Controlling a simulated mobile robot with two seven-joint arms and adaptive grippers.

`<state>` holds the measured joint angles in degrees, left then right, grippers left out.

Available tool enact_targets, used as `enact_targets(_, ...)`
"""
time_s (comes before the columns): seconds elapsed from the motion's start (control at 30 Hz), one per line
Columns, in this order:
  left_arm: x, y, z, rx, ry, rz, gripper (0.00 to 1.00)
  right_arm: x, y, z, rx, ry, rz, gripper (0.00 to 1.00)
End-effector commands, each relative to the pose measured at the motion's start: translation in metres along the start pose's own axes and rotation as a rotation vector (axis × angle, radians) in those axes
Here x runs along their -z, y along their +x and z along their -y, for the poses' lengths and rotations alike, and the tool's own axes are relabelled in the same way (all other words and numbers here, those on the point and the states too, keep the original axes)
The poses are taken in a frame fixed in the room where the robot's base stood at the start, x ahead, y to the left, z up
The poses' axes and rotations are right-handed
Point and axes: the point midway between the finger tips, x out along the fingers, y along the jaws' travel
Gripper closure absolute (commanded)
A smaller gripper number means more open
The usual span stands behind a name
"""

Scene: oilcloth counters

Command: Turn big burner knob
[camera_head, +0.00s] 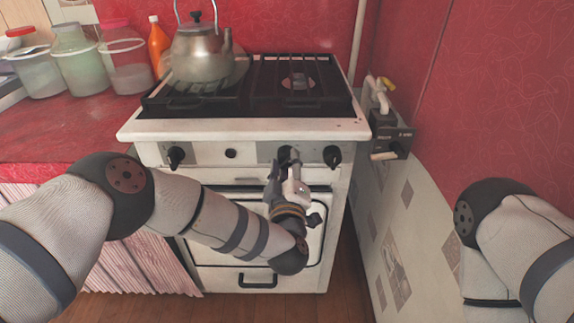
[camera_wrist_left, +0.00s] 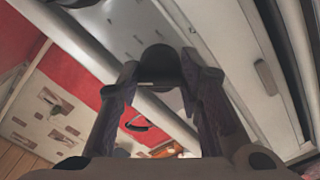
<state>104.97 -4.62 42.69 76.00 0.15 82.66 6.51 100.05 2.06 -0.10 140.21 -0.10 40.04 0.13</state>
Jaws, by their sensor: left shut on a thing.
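The white stove (camera_head: 240,131) has a front panel with dark knobs. A left knob (camera_head: 175,157) and a right knob (camera_head: 332,156) are free. Another dark knob (camera_head: 285,153), right of the panel's middle, is partly hidden by my left gripper (camera_head: 287,165). My left gripper is shut on this knob. In the left wrist view the dark round knob (camera_wrist_left: 159,67) sits between the two fingertips of the left gripper (camera_wrist_left: 160,84). The knob's exact turn is hard to tell. My right gripper is not in view; only part of the right arm shows.
A metal kettle (camera_head: 203,55) stands on the left of the stove top; the right burner (camera_head: 298,82) is bare. An orange bottle (camera_head: 158,45) and several jars stand on the red counter (camera_head: 60,128).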

Motion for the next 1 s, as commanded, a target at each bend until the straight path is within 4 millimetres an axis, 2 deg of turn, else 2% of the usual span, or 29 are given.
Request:
enact_targets(0.6, -0.002, -0.001, 0.001, 0.004, -0.531, 0.002, 0.95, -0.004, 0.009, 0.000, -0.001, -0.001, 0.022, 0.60)
enact_targets(1.0, -0.001, -0.001, 0.000, 0.003, -0.698, 0.003, 0.95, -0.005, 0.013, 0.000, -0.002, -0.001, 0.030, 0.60)
